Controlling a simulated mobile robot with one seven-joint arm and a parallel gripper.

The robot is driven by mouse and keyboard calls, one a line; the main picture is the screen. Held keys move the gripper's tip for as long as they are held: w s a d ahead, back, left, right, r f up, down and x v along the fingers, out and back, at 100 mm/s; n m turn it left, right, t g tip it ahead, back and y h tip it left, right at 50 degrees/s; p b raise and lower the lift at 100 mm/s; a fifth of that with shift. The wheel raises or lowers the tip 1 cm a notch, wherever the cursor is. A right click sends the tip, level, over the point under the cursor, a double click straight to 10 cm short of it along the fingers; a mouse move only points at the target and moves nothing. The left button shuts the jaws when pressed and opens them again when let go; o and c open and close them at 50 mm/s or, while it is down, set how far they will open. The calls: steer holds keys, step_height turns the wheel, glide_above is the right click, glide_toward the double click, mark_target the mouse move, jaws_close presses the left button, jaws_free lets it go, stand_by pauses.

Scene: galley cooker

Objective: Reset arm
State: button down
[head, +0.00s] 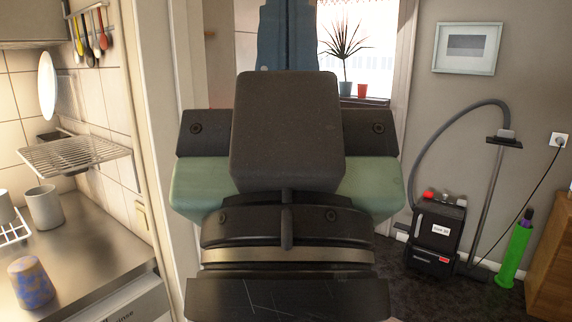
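My own folded arm, dark grey and black with pale green side parts, fills the middle of the head view. It hides much of the doorway and floor behind it. No gripper fingers show, so I cannot see what my gripper touches or holds.
At left, a counter (88,252) holds a blue-and-tan patterned cup (30,283) and a grey mug (44,207), below a wire rack (75,155). At right, a black vacuum machine (437,236) and a green cylinder (515,252) stand on dark carpet beside a wooden cabinet (553,255).

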step_height(320, 180, up, 15)
steer(key=p, duration=1.3)
steer(key=shift+f, duration=0.15)
steer(key=shift+a, duration=0.1)
